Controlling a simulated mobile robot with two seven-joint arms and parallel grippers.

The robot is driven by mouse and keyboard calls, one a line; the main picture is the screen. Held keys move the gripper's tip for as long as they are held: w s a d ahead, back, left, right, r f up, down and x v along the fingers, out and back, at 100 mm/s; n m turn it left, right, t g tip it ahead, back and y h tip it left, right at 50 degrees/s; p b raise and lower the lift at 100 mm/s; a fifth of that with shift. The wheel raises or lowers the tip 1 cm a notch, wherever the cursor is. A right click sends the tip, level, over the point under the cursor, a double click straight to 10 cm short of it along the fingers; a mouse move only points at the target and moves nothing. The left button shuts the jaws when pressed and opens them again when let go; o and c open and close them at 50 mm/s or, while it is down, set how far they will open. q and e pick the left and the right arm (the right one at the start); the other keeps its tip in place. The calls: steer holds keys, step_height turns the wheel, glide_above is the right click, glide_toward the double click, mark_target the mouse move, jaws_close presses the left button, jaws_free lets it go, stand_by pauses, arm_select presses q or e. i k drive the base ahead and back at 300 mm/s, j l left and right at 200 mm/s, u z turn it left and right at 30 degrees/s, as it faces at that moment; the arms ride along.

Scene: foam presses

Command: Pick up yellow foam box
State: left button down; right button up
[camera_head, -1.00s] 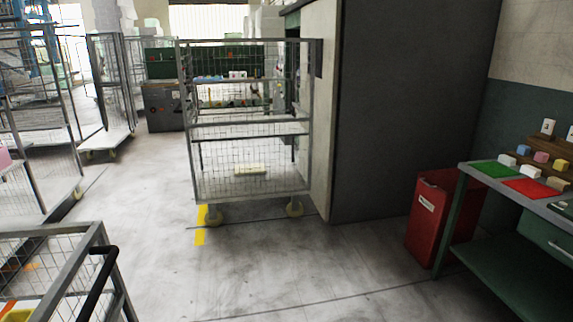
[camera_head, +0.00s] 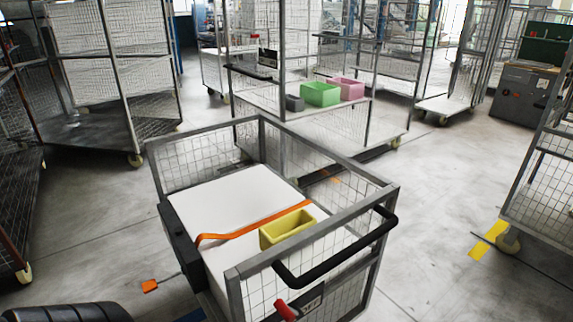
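The yellow foam box (camera_head: 287,230) is an open, rectangular tub. It sits on the white deck (camera_head: 226,205) of a low mesh cart in the middle of the view, near the cart's handle end. An orange strap (camera_head: 250,228) lies across the deck beside the box. The cart's mesh side and top rail stand between me and the deck. Neither of my grippers shows in this view.
A black push handle (camera_head: 345,262) sticks out from the cart's near right side. Another mesh cart (camera_head: 262,97) behind it holds a green box (camera_head: 320,94), a pink box (camera_head: 347,88) and a small grey box (camera_head: 294,103).

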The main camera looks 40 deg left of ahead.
mark_target(273, 233)
steer(key=i+u, duration=0.15)
steer(key=u, duration=0.3)
steer(key=i+l+u, duration=0.1)
steer(key=u, duration=0.4)
steer(key=i+l+u, duration=0.1)
steer(key=u, duration=0.35)
